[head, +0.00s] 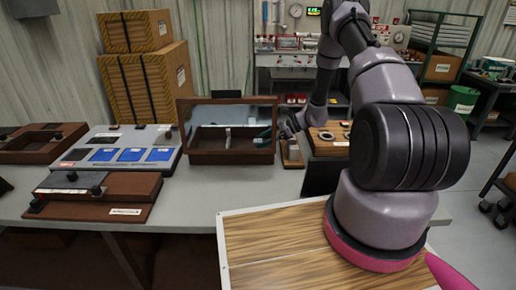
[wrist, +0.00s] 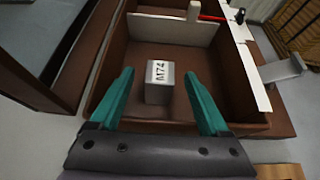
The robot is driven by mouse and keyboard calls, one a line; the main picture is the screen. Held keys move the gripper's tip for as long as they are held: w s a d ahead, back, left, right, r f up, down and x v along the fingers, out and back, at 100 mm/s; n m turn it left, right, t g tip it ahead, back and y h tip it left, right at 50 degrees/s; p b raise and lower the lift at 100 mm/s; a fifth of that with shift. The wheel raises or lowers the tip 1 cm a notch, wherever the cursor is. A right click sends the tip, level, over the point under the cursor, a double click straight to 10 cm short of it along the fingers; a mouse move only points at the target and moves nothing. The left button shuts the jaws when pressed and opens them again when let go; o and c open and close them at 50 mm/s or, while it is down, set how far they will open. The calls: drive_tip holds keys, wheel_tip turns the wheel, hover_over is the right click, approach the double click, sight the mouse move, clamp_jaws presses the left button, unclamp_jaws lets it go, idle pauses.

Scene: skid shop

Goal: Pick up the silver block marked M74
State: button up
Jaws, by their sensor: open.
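The silver block marked M74 (wrist: 159,82) stands on the floor of a brown open box (wrist: 130,122) in the wrist view, its label facing up. My gripper (wrist: 160,90) is open, with one teal finger on each side of the block in the picture. Clear gaps show between the fingers and the block, so nothing is held. In the head view, my gripper (head: 277,138) is at the right end of the brown box (head: 218,157), by its opening. The block cannot be made out clearly in the head view.
A pale divider (wrist: 170,27) stands inside the box behind the block. A raised lid or frame rises at the box's back in the head view. A panel with blue pads (head: 131,155) and a brown fixture (head: 95,193) lie to the left on the grey bench (head: 185,208).

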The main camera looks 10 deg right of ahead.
clamp_jaws()
